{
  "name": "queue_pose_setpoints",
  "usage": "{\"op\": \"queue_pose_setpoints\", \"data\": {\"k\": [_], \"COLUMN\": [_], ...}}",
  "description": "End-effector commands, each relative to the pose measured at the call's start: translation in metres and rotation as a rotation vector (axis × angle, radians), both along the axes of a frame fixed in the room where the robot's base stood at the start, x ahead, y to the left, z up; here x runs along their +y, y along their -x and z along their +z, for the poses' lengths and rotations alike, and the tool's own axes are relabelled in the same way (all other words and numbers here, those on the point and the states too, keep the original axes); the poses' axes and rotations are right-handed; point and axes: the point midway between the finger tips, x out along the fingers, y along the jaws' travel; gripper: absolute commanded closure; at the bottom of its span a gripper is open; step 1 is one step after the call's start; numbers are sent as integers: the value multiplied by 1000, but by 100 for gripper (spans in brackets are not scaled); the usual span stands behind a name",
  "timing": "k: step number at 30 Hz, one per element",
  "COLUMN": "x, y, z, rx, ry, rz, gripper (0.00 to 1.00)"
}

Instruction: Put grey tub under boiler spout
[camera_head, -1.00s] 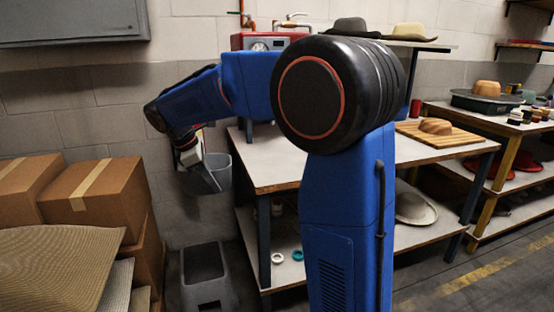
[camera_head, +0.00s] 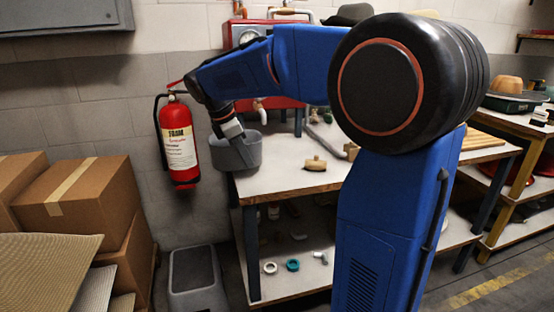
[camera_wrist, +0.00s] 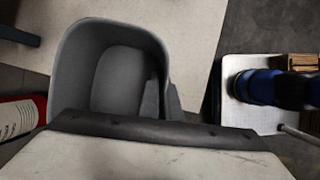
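The grey tub (camera_head: 240,153) hangs from my gripper (camera_head: 232,133) in the head view, upright or nearly so, at the left end of the workbench. In the wrist view the empty tub (camera_wrist: 122,80) shows from above, its rim against the gripper's dark edge. My gripper appears shut on the rim; the fingertips are hidden. The red boiler (camera_head: 284,98) stands at the back of the bench, partly behind my arm. A pale spout (camera_head: 260,112) shows below it, just right of and behind the tub. I cannot tell how far apart they are in depth.
A fire extinguisher (camera_head: 178,145) hangs on the wall left of the tub. A wooden stamp-like piece (camera_head: 315,163) lies on the workbench (camera_head: 282,180). A grey step stool (camera_head: 195,270) stands on the floor. Cardboard boxes (camera_head: 88,200) are stacked at left.

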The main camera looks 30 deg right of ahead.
Motion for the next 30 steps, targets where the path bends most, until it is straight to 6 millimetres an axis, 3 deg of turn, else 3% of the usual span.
{"op": "queue_pose_setpoints", "data": {"k": [9,15,25,30], "x": [-64,-95,-116,-114], "y": [-3,-4,-5,-5], "z": [0,0,0,-26], "rx": [-2,-1,-1,2], "ry": [0,0,0,0], "rz": [-4,-2,-2,0], "gripper": [100,100,100,100]}}
